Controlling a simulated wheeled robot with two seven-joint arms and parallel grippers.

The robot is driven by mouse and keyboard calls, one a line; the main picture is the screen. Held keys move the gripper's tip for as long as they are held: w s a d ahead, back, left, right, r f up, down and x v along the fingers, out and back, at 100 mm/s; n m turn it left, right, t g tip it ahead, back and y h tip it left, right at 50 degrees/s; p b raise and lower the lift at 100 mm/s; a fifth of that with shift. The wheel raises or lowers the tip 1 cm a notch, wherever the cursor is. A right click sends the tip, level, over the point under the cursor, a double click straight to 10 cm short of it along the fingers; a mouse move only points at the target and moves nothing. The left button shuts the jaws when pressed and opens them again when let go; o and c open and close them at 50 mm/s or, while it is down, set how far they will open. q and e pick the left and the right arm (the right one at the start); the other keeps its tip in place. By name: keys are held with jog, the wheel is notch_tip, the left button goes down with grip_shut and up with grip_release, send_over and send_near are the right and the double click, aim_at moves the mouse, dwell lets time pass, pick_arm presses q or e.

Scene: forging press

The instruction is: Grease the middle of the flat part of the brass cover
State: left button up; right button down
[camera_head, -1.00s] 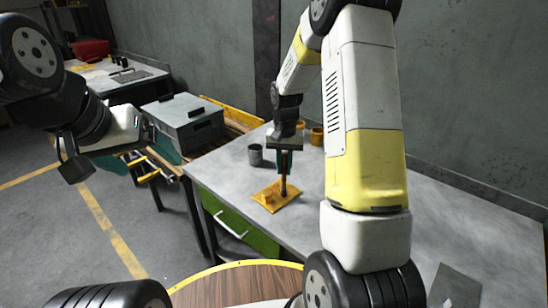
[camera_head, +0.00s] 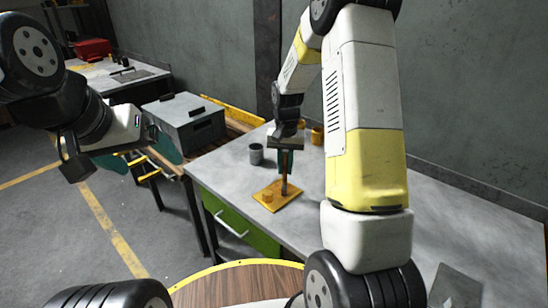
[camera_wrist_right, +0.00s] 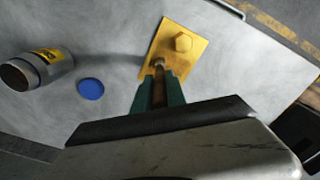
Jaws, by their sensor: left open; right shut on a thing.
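The brass cover (camera_head: 270,203) lies on the grey table (camera_head: 340,222), a flat yellow plate with a raised knob (camera_wrist_right: 182,42) on it. My right gripper (camera_head: 285,165) is above the cover, pointing down, shut on a dark stick-like tool (camera_head: 284,187), seemingly a grease brush. In the right wrist view the tool (camera_wrist_right: 159,68) reaches to the flat part of the plate, beside the knob. I cannot tell whether its tip touches. My left gripper (camera_head: 153,170) is open and empty, off to the left of the table over the floor.
A grey can (camera_head: 256,154) stands behind the cover; a can with a yellow label (camera_wrist_right: 45,68) and a blue disc (camera_wrist_right: 90,89) show in the right wrist view. Orange cups (camera_head: 317,136) stand further back. A grey box (camera_head: 184,121) is at left.

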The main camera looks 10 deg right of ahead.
aim_at(284, 155)
jog(key=shift+s+a, duration=0.1)
jog(key=shift+s+a+r, duration=0.1)
jog(key=shift+s+a, duration=0.25)
jog(key=shift+a, duration=0.25)
jog(key=shift+d, duration=0.1)
jog(key=shift+w+d, duration=0.25)
jog(key=shift+r, duration=1.45)
